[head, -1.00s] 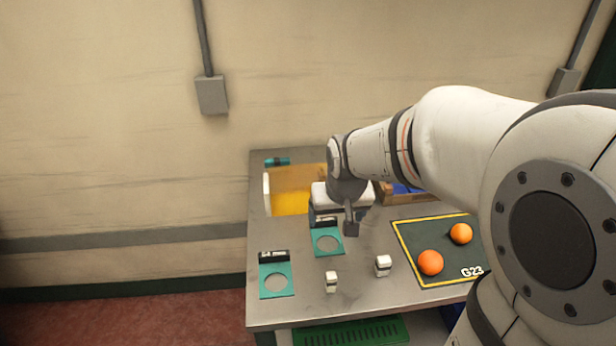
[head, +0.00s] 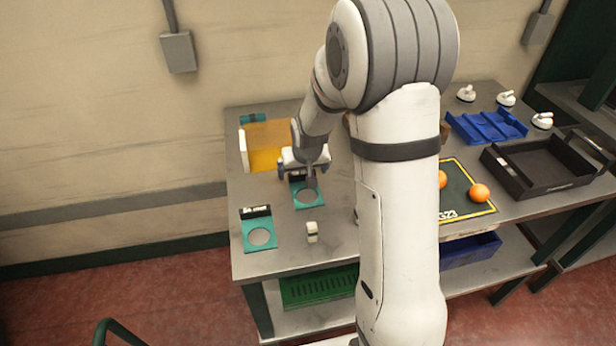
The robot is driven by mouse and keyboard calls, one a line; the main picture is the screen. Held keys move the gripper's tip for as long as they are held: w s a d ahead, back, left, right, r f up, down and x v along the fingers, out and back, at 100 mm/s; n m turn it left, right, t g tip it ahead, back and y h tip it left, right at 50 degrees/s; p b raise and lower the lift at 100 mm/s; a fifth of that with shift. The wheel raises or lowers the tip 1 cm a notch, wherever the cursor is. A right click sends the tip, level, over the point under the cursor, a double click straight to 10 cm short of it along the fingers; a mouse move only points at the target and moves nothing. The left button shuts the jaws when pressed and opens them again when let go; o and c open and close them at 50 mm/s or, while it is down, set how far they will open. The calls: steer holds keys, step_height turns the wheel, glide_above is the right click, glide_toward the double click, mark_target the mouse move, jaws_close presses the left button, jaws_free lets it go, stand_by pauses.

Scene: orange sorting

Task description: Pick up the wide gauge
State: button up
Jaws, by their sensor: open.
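Two teal gauges with round holes lie on the grey table. One gauge (head: 261,243) lies at the front left; the other gauge (head: 304,204) lies further back, beside my gripper. Each has a black and white grip at its back edge. The front gauge's hole looks slightly larger, but I cannot tell surely which is the wide one. My gripper (head: 305,166) is open and points down over the grip end of the back gauge, covering part of it. I cannot tell whether it touches.
A yellow bin (head: 268,146) stands behind my gripper. A small white block (head: 312,232) stands in front of the back gauge. Oranges (head: 479,193) lie on a dark mat (head: 458,208) at right, near a black tray (head: 540,165) and a blue rack (head: 487,125). My arm hides the table's middle.

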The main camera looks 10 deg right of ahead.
steer(key=shift+w+f, duration=0.2)
steer(key=shift+f, duration=0.4)
steer(key=shift+c, duration=0.3)
steer(key=c, duration=1)
